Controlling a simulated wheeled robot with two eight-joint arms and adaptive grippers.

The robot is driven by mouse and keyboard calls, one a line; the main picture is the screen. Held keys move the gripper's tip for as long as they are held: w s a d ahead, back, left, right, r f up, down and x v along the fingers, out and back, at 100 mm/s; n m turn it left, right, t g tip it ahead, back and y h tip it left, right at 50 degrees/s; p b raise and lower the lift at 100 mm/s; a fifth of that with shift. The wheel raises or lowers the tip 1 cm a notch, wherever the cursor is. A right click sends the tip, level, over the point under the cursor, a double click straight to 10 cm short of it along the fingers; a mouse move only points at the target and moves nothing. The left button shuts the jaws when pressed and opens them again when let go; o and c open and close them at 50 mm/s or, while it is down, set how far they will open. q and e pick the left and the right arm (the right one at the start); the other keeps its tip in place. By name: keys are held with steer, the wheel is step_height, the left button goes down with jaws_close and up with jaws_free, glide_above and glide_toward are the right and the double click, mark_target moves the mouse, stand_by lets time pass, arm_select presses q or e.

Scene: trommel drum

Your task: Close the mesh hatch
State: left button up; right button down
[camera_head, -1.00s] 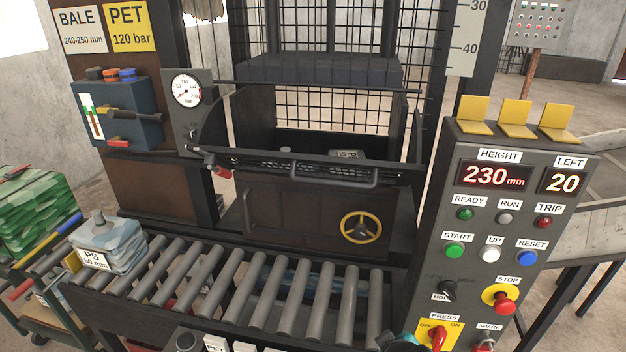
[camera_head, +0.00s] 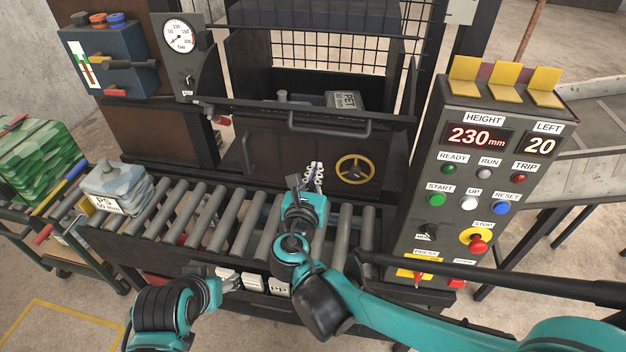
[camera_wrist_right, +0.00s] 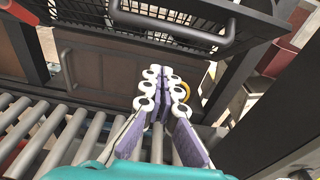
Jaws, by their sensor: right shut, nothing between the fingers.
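The mesh hatch (camera_head: 262,110) is folded out toward me, nearly level, and shows almost edge-on at the front of the press chamber. Its dark bar handle (camera_head: 330,131) hangs at the front edge. The right wrist view shows the hatch mesh (camera_wrist_right: 182,30) and handle (camera_wrist_right: 150,28) at the top. My right gripper (camera_head: 316,166) is shut and empty, below the handle and in front of the brown panel, apart from the hatch. Its fingers (camera_wrist_right: 166,78) point toward that panel. My left gripper (camera_head: 230,284) is low at the left, small and unclear.
A roller conveyor (camera_head: 190,215) runs below the hatch, with a PS bale (camera_head: 118,190) at its left. A yellow handwheel (camera_head: 354,170) is right of my right gripper. The control panel (camera_head: 470,215) stands at the right. A PET bale (camera_head: 345,100) sits inside the chamber.

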steer(key=w+d+r+b, duration=0.1)
steer(key=w+d+r, duration=0.1)
steer(key=w, duration=0.5)
steer(key=shift+w, duration=0.2)
steer(key=shift+a+r, duration=0.1)
steer(key=shift+r, duration=0.05)
